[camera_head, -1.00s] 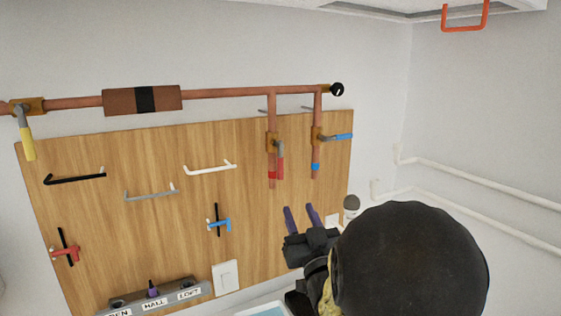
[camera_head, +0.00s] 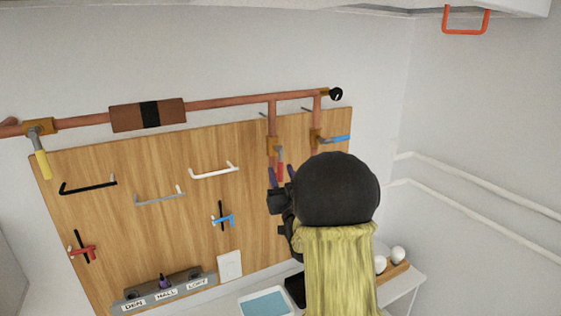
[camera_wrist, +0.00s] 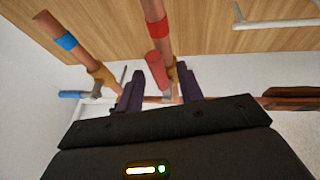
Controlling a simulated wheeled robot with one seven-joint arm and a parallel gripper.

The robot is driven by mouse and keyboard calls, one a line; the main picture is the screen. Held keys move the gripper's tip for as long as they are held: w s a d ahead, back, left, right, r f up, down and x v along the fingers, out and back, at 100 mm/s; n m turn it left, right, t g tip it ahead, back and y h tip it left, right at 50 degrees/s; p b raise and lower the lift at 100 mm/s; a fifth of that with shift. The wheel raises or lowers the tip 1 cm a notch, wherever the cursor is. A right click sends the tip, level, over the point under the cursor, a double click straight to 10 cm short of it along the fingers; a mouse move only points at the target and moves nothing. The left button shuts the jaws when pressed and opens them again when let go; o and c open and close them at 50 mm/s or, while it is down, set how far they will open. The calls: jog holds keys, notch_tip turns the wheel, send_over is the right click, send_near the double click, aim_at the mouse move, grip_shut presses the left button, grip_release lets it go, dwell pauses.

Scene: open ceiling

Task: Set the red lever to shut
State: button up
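The red lever (camera_head: 280,170) hangs downward, nearly along its copper branch pipe (camera_head: 272,120), below a brass valve (camera_head: 273,146). The wrist view shows its red grip (camera_wrist: 156,65) beside the pipe, which carries a red band (camera_wrist: 157,28). My gripper (camera_head: 281,178) is open, with its two purple fingers just below and around the lever's lower end in the head view. In the wrist view my gripper (camera_wrist: 159,84) has one finger on each side of the lever. I cannot tell whether either finger touches it. My gripper hides the pipe's lower part in the head view.
A blue lever (camera_head: 337,139) sticks out sideways from the neighbouring pipe, close on the right. Handles, such as a white one (camera_head: 213,172), and a blue tap handle (camera_head: 223,219) stick out from the wooden board (camera_head: 140,235). A shelf with white balls (camera_head: 398,254) stands lower right.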

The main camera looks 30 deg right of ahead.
jog(key=shift+p+x, duration=0.3)
jog(key=shift+x, duration=0.6)
grip_shut()
